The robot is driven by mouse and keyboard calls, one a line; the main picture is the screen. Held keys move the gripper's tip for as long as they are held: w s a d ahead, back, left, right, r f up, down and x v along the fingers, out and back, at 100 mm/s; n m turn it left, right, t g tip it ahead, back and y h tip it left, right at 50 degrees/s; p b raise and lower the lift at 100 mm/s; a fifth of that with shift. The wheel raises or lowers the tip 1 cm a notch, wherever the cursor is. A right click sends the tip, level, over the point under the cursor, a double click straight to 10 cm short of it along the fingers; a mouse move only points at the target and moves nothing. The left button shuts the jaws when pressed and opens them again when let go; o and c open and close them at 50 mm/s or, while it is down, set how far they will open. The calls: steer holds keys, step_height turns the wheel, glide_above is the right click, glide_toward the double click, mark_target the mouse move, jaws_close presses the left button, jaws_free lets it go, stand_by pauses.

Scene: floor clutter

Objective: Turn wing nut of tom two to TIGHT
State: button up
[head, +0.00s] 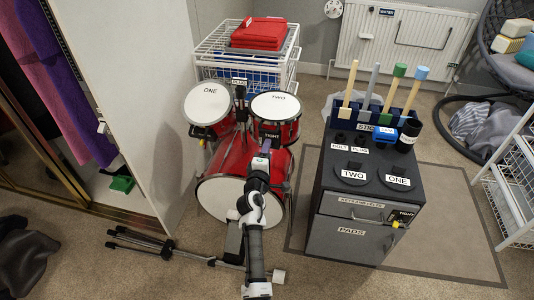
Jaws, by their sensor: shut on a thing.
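My gripper (264,151) reaches up from below to the front of tom two, just under that label. It is shut on the wing nut, which is mostly hidden by the fingers, so its angle cannot be read. Tom one (209,104), labelled ONE, sits to the left.
A dark cabinet (350,240) with labelled pads and upright sticks stands close on the right. A folded black stand (160,244) lies on the floor at left. A white wire basket (205,62) stands behind the drums. Carpet is open at the front.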

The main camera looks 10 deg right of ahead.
steer(key=o, duration=1)
steer(key=s+a+n+p, duration=0.5)
steer(key=s+n+p, duration=0.5)
steer(key=s+n, duration=0.45)
steer(key=shift+w+a+r+m+t+y+p, duration=0.25)
steer(key=shift+w+a+r+m+t+y, duration=0.8)
steer(key=shift+a+r, duration=2.15)
steer(key=shift+w+a+r+m+t+y+p, duration=0.2)
steer(key=shift+w+a+r+y, duration=0.9)
steer(key=shift+a+r, duration=2.1)
steer(key=shift+w+a+r+m+t+y+p, duration=0.5)
steer(key=shift+a+r+y, duration=1.35)
steer(key=shift+r, duration=2.4)
steer(key=shift+a+h, duration=0.2)
steer(key=shift+h, duration=0.1)
